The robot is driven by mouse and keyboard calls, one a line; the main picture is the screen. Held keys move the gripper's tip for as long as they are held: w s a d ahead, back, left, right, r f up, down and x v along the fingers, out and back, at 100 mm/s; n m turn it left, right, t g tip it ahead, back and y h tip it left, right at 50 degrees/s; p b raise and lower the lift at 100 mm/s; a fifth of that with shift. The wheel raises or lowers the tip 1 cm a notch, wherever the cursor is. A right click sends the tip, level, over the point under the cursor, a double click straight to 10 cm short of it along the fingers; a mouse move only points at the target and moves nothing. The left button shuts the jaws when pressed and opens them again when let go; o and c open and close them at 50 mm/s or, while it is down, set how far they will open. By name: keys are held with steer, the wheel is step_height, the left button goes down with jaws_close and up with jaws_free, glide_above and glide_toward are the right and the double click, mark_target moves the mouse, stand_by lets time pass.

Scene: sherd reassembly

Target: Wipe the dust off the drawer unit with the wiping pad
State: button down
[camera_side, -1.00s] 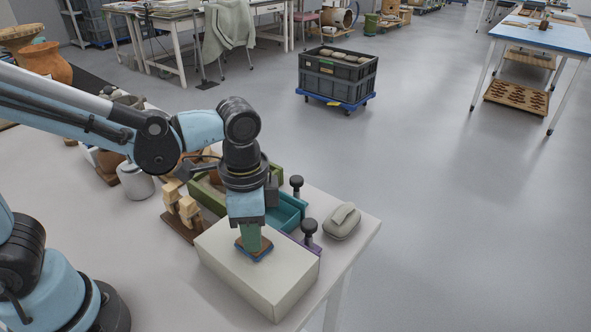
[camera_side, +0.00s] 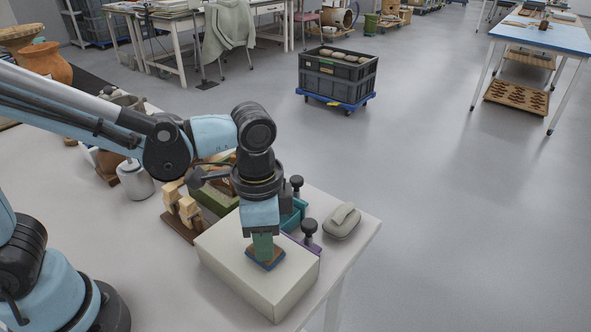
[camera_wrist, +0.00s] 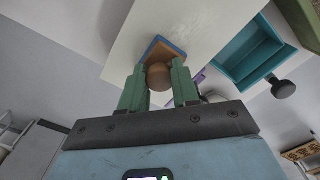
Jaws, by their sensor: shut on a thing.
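The drawer unit (camera_side: 230,262) is a pale cream box near the table's front corner. It also shows in the wrist view (camera_wrist: 205,28). The wiping pad (camera_side: 266,259) has a brown top, a blue lower edge and a round wooden knob. In the wrist view the pad (camera_wrist: 158,48) sits beyond my green fingers. My gripper (camera_side: 264,243) is shut on its knob and points down over the unit's top. The pad appears to rest on that top, towards its right part. I cannot make out dust on the surface.
A white jar (camera_side: 135,181) stands further left.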

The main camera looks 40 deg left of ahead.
steer(key=shift+a+f, duration=0.15)
steer(key=shift+a, duration=3.75)
steer(key=shift+a+r, duration=0.25)
steer(key=shift+a, duration=0.05)
step_height(320, 180, up, 8)
steer(key=shift+d, duration=0.2)
